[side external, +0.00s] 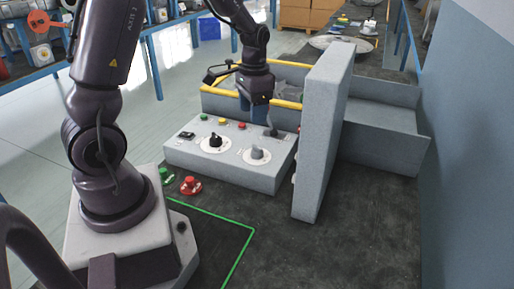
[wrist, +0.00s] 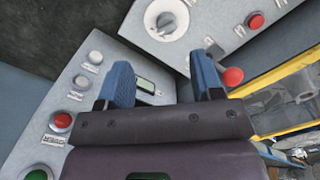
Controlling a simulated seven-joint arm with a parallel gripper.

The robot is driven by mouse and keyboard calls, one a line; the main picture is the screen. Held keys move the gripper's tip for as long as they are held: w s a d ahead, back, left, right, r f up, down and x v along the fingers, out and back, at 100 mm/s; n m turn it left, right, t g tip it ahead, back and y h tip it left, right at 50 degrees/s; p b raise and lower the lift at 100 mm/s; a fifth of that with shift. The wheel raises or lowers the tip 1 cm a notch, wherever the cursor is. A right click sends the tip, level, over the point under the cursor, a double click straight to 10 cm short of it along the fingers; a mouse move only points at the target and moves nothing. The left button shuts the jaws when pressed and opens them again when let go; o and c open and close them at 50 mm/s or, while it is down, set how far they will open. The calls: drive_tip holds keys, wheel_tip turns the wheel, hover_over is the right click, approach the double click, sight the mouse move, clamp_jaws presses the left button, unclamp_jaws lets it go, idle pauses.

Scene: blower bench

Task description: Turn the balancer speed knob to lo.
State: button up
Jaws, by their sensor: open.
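The grey control box (side external: 225,172) carries two dial knobs, a black knob (side external: 215,141) and a grey knob (side external: 257,153), each on a round white dial. I cannot read their labels, so which is the balancer speed knob is unclear. My gripper (side external: 261,118) is above the back right part of the box, behind the grey knob. In the wrist view a grey knob (wrist: 166,20) on its dial is at the top, ahead of the fingers and apart from them. My gripper (wrist: 162,66) shows two blue fingers spread apart with nothing held between them. The knob's exact setting is unreadable.
A red ball-ended lever (wrist: 232,76) is close beside the right finger in the wrist view. A red button (wrist: 255,21) is beyond it. A tall grey panel (side external: 325,135) stands right of the box. A yellow-edged bin (side external: 228,78) is behind. Red and green buttons (side external: 190,184) sit in front.

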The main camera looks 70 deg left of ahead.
sight(257, 147)
drive_tip(key=shift+m+t, duration=0.3)
drive_tip(key=shift+m, duration=0.5)
drive_tip(key=f, duration=0.4)
drive_tip(key=w+f, duration=0.1)
drive_tip(key=f, duration=0.7)
drive_tip(key=shift+w+a+f, duration=0.2)
drive_tip(key=shift+a, duration=0.1)
drive_tip(key=c, duration=0.9)
